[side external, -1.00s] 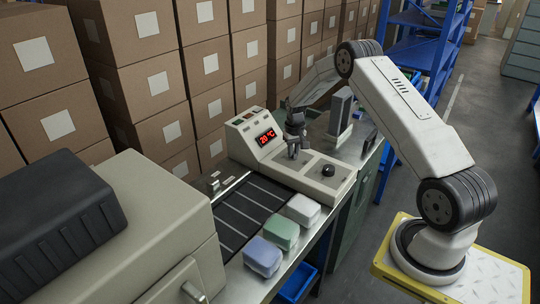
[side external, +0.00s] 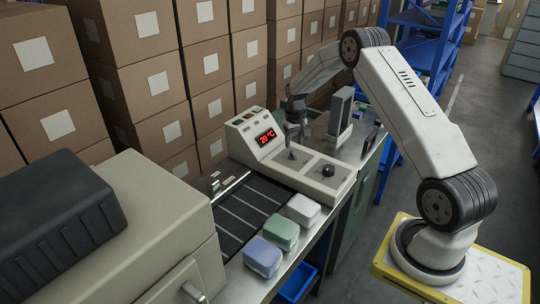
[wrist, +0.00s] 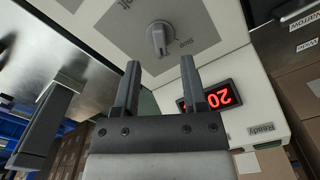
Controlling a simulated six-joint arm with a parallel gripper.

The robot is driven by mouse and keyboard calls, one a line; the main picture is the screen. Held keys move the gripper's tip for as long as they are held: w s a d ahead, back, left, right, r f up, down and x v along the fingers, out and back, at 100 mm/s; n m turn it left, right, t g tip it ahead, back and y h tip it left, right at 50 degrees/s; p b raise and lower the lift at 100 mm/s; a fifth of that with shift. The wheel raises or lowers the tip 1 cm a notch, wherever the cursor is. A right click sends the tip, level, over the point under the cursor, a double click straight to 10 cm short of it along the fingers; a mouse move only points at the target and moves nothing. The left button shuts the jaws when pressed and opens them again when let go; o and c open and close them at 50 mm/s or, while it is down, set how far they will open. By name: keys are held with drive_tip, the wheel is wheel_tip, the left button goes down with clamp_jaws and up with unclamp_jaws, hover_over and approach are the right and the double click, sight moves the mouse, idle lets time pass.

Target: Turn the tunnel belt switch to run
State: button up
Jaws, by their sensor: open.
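A grey rotary switch (wrist: 158,38) sits on a grey plate of the control console in the wrist view. "Stop" is printed to its right, and larger lettering near the top edge is cut off. The switch also shows in the side view (side external: 291,154) as a small upright knob. Its exact setting is hard to tell. My gripper (wrist: 159,63) is open and empty, its two fingers apart on either side below the switch in the picture. In the side view my gripper (side external: 292,138) hangs above the switch, apparently clear of it.
A grey upright block (side external: 341,110) stands behind. Stacked cartons line the back.

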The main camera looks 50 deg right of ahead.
sight(293, 152)
drive_tip(key=shift+r, duration=1.75)
drive_tip(key=shift+a+r, duration=0.1)
drive_tip(key=shift+a, duration=0.15)
drive_tip(key=s+a+r+n+t, duration=0.1)
drive_tip(key=s+a+r+n, duration=0.15)
drive_tip(key=a, duration=0.55)
drive_tip(key=s+a+r+n, duration=0.1)
drive_tip(key=s+a+r, duration=0.2)
drive_tip(key=a, duration=0.6)
drive_tip(key=s+a+r+n+t, duration=0.1)
drive_tip(key=s+a+n, duration=0.1)
drive_tip(key=s+a, duration=0.9)
drive_tip(key=s, duration=0.3)
drive_tip(key=shift+a+r+n+t, duration=0.2)
drive_tip(key=shift+a+n+t, duration=0.05)
drive_tip(key=shift+n+t, duration=0.1)
